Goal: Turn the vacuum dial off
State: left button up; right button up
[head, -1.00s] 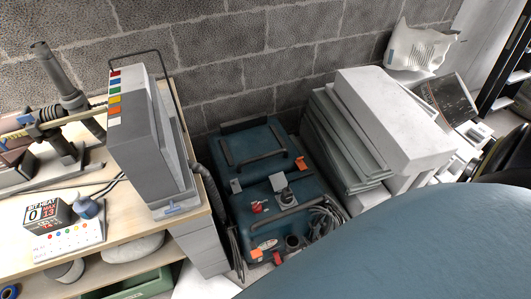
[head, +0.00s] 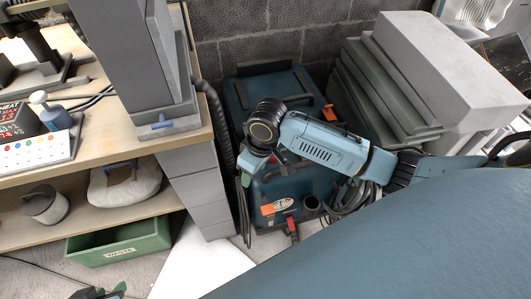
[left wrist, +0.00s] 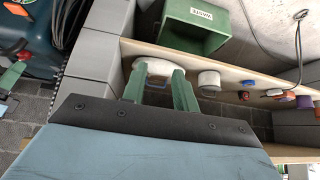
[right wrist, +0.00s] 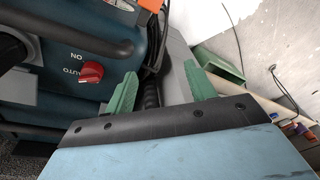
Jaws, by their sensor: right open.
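The vacuum (head: 262,90) is a dark teal box on the floor beside the bench. Its red dial (right wrist: 91,73) shows in the right wrist view on the teal panel, beside printed ON and AUTO labels. In the head view my right arm covers the dial. My right gripper (right wrist: 160,71) is open and empty; its green fingers are close to the panel, with the dial outside them, left of the left finger. My left gripper (left wrist: 160,69) is open and empty, facing the bench shelf. It shows only partly at the head view's bottom left edge (head: 102,292).
A green bin (head: 118,243) and a white sack (head: 125,184) are below. Grey slabs (head: 385,85) stand close on the right. A hose (head: 215,115) runs between bench and vacuum.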

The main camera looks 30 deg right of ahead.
jog(key=w+d+r+m+g+h, duration=0.1)
jog(key=w+d+r, duration=0.2)
jog(key=w+d, duration=0.15)
jog(key=w+d+r+m+h, duration=0.1)
jog(key=w+d+r, duration=0.2)
jog(key=d, duration=0.3)
pick_arm(q)
jog(key=w+d+r+t+h+b, duration=0.4)
jog(key=w+r+t, duration=0.4)
jog(key=r, duration=0.4)
pick_arm(e)
jog(key=f, duration=0.5)
jog(key=shift+s+a, duration=0.15)
jog(key=shift+s, duration=0.05)
notch_tip(320, 180, down, 2)
jog(key=shift+f+b, duration=0.25)
jog(key=shift+b, duration=0.25)
notch_tip(320, 180, down, 4)
jog(key=shift+r+b, duration=0.1)
jog(key=shift+b, duration=1)
pick_arm(q)
jog(key=s+d+r+t+h, duration=0.1)
jog(key=s+r+t, duration=0.3)
jog(key=r+t, duration=0.6)
jog(key=shift+r+m+h+b, duration=0.4)
jog(key=shift+r+h, duration=0.2)
jog(key=shift+r, duration=0.2)
pick_arm(e)
jog(key=shift+f, duration=0.8)
jog(key=c, duration=1)
